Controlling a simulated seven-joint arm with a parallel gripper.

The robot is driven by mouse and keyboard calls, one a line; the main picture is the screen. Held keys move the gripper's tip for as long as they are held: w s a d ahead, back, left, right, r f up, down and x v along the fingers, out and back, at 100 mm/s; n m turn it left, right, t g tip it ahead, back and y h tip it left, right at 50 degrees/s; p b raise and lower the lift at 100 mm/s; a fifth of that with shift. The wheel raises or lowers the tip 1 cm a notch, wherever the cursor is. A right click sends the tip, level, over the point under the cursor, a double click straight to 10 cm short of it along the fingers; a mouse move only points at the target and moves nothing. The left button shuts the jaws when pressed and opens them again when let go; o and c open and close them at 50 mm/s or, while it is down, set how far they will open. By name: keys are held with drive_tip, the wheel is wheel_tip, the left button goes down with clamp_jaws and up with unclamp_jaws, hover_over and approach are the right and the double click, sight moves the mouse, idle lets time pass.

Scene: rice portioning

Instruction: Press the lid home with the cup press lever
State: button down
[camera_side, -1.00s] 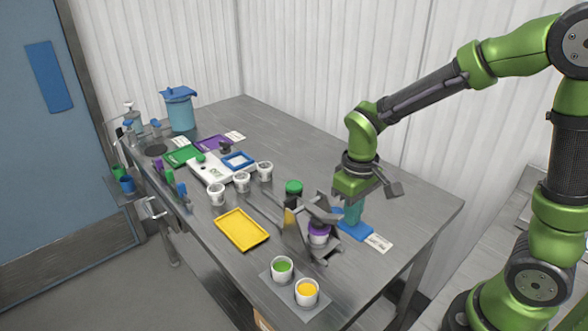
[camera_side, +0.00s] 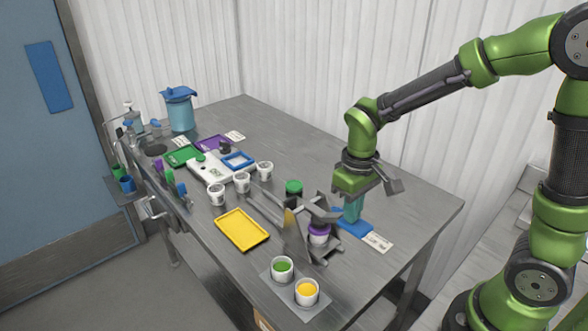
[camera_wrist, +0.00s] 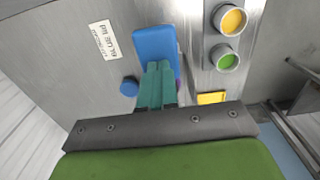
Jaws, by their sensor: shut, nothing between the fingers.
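The cup press (camera_side: 297,238) stands near the front right part of the table. A cup with a purple lid (camera_side: 318,230) sits in it, under the grey lever and press head (camera_side: 322,213), which partly hide it. Whether the lid is fully seated cannot be told. My gripper (camera_side: 352,214) has teal fingers pointing down, shut and empty, just right of the press and above a blue mat (camera_side: 358,229). In the wrist view, the fingers (camera_wrist: 158,75) overlap the blue mat (camera_wrist: 153,42), and a sliver of purple shows beside them.
A holder in front carries a green-filled cup (camera_side: 282,269) and a yellow-filled cup (camera_side: 306,291). A yellow tray (camera_side: 242,229) lies left of the press. Several white cups stand farther back. The table right of the blue mat is mostly clear.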

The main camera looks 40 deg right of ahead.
drive_tip(key=shift+w+r, duration=0.1)
drive_tip(key=shift+r, duration=2.25)
drive_tip(key=shift+r, duration=0.25)
drive_tip(key=s+r+m+t+y, duration=0.2)
drive_tip(key=s+r+m+t, duration=0.2)
drive_tip(key=s+r+t, duration=0.3)
drive_tip(key=shift+s+r, duration=0.6)
drive_tip(key=shift+s, duration=0.35)
